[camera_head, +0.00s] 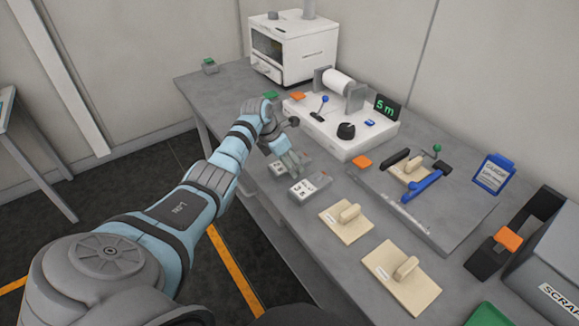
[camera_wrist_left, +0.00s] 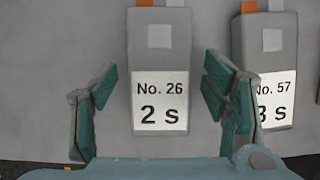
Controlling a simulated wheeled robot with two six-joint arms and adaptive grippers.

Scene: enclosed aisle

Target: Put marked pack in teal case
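Two grey packs with white labels lie on the grey bench. Contact cannot be told. I cannot identify a teal case, and my right gripper is out of view.
A white machine with a roll (camera_head: 345,138) stands behind the packs. A grey plate with a blue lever (camera_head: 425,188) and two beige handled boards (camera_head: 346,221) (camera_head: 402,275) lie to the right. A scrap bin (camera_head: 548,265) stands at the right edge; a green object (camera_head: 489,315) is cut off below.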

